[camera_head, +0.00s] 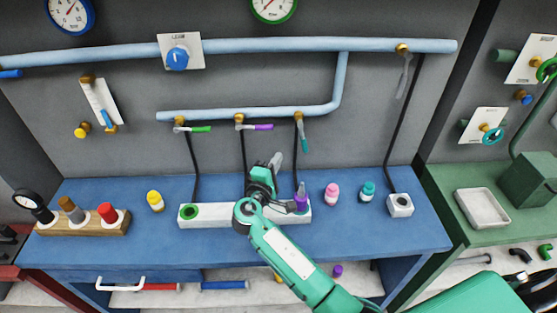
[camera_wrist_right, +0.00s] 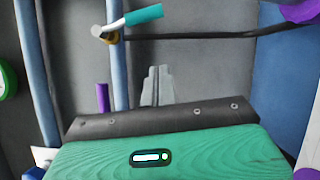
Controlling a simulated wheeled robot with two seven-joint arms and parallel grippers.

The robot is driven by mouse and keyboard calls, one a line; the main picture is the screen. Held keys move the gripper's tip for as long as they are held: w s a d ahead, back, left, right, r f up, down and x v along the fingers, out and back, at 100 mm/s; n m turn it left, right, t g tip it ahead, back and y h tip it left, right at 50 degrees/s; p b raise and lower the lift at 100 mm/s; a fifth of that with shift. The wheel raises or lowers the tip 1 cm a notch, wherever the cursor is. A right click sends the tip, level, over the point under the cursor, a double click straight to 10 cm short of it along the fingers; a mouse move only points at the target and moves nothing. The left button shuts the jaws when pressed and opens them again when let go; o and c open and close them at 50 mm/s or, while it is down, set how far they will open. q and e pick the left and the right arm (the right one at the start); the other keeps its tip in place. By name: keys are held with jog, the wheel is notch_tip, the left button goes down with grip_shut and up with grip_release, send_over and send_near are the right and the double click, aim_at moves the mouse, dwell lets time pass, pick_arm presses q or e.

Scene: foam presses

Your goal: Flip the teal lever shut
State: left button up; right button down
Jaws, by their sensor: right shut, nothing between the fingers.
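The teal lever (camera_head: 304,138) hangs down from its valve on the right end of the lower blue pipe, close to parallel with the dark hose below it. In the right wrist view the teal lever (camera_wrist_right: 143,14) shows at the top, attached to a brass and grey valve. My right gripper (camera_head: 276,162) is shut and empty. It is below and left of the teal lever, apart from it, over the blue bench. Its closed fingers (camera_wrist_right: 157,86) also show in the right wrist view. My left gripper is not in view.
A green lever (camera_head: 200,129) and a purple lever (camera_head: 262,127) stick out sideways to the left of the teal one. A white block (camera_head: 212,211) stands on the bench (camera_head: 385,238), partly behind my arm. Pink (camera_head: 332,192) and teal (camera_head: 367,190) bottles stand to its right.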

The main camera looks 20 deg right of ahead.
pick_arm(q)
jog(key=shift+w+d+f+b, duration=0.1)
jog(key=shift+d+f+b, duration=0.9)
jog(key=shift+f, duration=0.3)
pick_arm(e)
jog(key=v, duration=0.6)
jog(key=shift+s+f, duration=0.15)
jog(key=shift+s, duration=0.05)
